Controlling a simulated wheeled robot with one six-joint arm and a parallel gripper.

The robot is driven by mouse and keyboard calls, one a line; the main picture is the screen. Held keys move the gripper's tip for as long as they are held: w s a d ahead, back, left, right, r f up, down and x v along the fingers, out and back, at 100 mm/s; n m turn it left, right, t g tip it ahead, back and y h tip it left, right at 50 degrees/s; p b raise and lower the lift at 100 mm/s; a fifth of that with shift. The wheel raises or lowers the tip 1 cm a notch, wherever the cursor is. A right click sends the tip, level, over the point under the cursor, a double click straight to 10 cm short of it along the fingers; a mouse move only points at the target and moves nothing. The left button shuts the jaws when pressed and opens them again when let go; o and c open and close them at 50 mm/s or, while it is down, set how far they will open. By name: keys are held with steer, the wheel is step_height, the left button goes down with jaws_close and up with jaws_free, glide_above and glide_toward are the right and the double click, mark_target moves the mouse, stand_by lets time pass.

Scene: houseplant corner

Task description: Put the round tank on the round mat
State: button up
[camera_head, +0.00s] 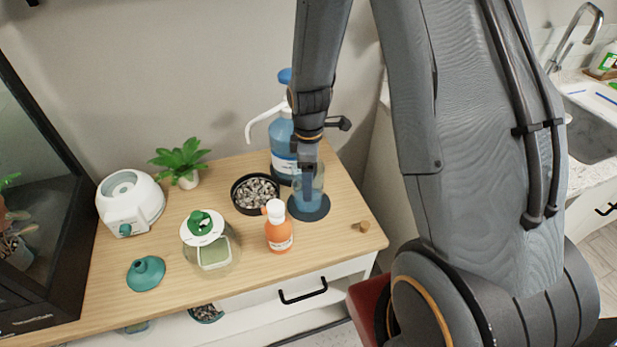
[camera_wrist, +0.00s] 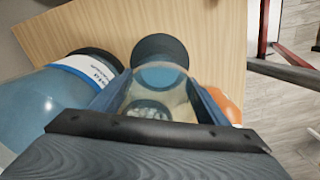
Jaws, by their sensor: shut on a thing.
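The round tank (camera_head: 315,184) is a clear cylinder with a blue tint. My gripper (camera_head: 308,165) is shut on it from above. In the wrist view, the tank (camera_wrist: 160,95) sits between the two fingers of my gripper (camera_wrist: 157,105), with pale pebble-like shapes seen through it. The round mat (camera_head: 309,213) is a dark blue disc near the table's right side. The tank's lower end overlaps the mat in the head view. The mat (camera_wrist: 160,45) also shows just past the tank in the wrist view. I cannot tell whether the tank touches the mat.
A large blue pump bottle (camera_head: 281,137) stands close behind the tank. A black bowl of pebbles (camera_head: 255,193) and an orange bottle (camera_head: 279,235) stand left of the mat. A cork (camera_head: 363,226) lies near the wooden table's (camera_head: 330,249) right edge. A lidded jar (camera_head: 210,240) stands farther left.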

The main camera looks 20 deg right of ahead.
steer(key=shift+f, duration=0.25)
steer(key=o, duration=1.2)
step_height(320, 180, up, 12)
steer(key=b, duration=0.3)
steer(key=shift+s+a+r+m+t, duration=0.1)
steer(key=shift+s+m+t, duration=0.15)
steer(key=shift+s+m, duration=1.9)
steer(key=shift+s+d+r+m+t, duration=0.1)
steer(key=shift+s+r+m+t, duration=0.1)
steer(key=shift+s+m, duration=1.95)
steer(key=shift+s+a+r+m+t, duration=0.1)
steer(key=shift+s+m+t, duration=0.15)
steer(key=shift+s+m, duration=1.9)
steer(key=shift+w+m, duration=0.35)
steer(key=shift+w, duration=0.1)
